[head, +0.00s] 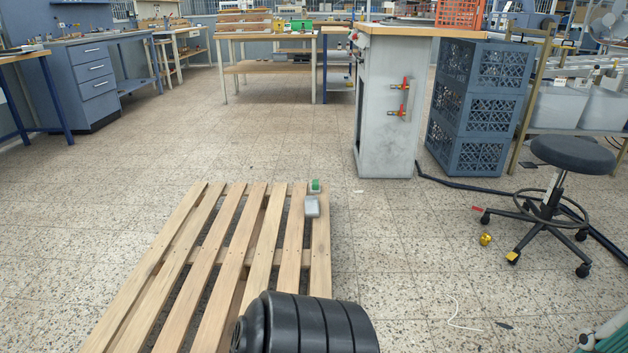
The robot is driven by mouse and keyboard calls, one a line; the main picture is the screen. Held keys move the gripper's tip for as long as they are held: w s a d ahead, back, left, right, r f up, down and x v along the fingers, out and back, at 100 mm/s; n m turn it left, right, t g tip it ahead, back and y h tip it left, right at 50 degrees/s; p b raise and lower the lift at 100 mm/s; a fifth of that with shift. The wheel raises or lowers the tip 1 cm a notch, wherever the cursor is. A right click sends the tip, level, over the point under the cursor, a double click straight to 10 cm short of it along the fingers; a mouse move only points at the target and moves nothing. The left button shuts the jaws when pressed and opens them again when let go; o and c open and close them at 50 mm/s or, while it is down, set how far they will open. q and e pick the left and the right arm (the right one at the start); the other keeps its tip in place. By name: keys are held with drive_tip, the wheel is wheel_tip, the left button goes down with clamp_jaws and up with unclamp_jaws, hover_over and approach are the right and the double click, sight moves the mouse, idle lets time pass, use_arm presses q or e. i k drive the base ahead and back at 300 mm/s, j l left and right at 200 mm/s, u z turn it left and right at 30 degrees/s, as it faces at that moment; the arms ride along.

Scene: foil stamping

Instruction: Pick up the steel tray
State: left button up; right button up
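A small silver-grey, rounded rectangular object (312,206) lies on the right far part of the wooden pallet (230,255). It may be the steel tray, but it is too small to tell for sure. A small green and white item (315,186) sits just behind it on the pallet's far edge. Neither of my grippers is in the head view.
A black ribbed cylindrical shape (305,325) covers the pallet's near right end. A round stool (572,155) stands at right, near a cable. Blue crates (478,105) are stacked beside a grey cabinet (390,110). Workbenches (270,36) stand at back. Floor left of the pallet is clear.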

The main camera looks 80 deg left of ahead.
sight(311, 203)
drive_tip(key=i+j+u, duration=0.2)
drive_tip(key=i+u, duration=0.25)
drive_tip(key=i+j+u, duration=0.1)
drive_tip(key=i+u, duration=0.25)
drive_tip(key=u, duration=0.15)
drive_tip(key=i+l+u, duration=0.1)
drive_tip(key=i+u, duration=0.35)
drive_tip(key=i+l+u, duration=0.25)
drive_tip(key=i+u, duration=0.25)
drive_tip(key=i+j+u, duration=0.2)
drive_tip(key=i+u, duration=0.3)
drive_tip(key=i+l+u, duration=0.1)
drive_tip(key=i+u, duration=0.35)
drive_tip(key=i, duration=0.15)
drive_tip(key=i+l+u, duration=0.25)
drive_tip(key=i+u, duration=0.25)
drive_tip(key=i+l+u, duration=0.3)
drive_tip(key=i, duration=0.15)
drive_tip(key=i+l+u, duration=0.15)
drive_tip(key=i+u, duration=0.15)
drive_tip(key=i, duration=0.1)
